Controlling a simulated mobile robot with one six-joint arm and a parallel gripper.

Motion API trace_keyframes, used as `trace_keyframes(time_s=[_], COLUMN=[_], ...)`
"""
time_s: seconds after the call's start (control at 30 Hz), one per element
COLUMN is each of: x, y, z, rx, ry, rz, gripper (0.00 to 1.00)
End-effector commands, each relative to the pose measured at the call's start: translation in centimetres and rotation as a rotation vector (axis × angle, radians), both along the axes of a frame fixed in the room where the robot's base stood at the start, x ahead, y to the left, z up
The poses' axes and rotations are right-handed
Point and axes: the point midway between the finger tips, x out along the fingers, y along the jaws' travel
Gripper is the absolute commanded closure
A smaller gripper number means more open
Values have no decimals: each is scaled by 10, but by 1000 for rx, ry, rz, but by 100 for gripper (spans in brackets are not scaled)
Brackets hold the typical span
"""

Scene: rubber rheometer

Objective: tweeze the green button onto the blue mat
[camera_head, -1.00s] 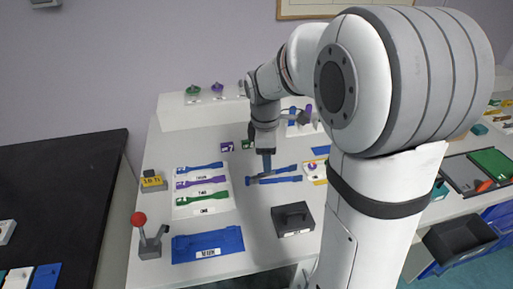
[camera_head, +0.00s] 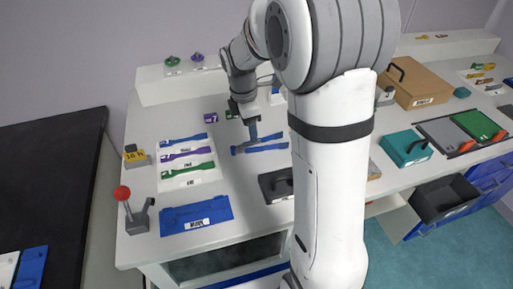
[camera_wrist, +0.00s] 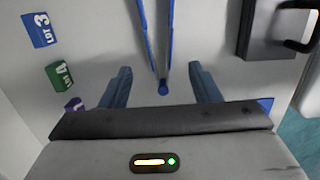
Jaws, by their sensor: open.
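A small green piece (camera_head: 172,60), which looks like the green button, sits on the raised back shelf beside a purple one (camera_head: 197,57). The blue mat (camera_head: 196,215) lies flat at the front left of the bench. Long blue tweezers (camera_head: 268,148) lie on the bench behind the dark block. My gripper (camera_head: 252,132) is open and points down over them. In the wrist view, the tweezers (camera_wrist: 146,40) lie between my two spread fingers (camera_wrist: 162,85), with their joined end near the gripper. I cannot tell the remaining height above them.
A white card with blue, purple and green strips (camera_head: 187,180) lies left of the tweezers. A red-knobbed lever (camera_head: 123,193) stands at the left edge. A dark handled block (camera_head: 276,185) stands in front of the tweezers. A teal box (camera_head: 405,148) is further right.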

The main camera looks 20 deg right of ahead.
Motion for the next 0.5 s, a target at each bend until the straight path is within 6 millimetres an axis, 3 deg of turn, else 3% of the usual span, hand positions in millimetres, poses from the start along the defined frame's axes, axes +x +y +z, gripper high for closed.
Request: trace_keyframes(time_s=[0.03,0.2,0.5], x=[0,0,0], y=[-1,-3,-7], z=[-12,-38,-68], rx=[0,0,0], ry=[1,0,0], rz=[0,0,-1], gripper=[44,44,44])
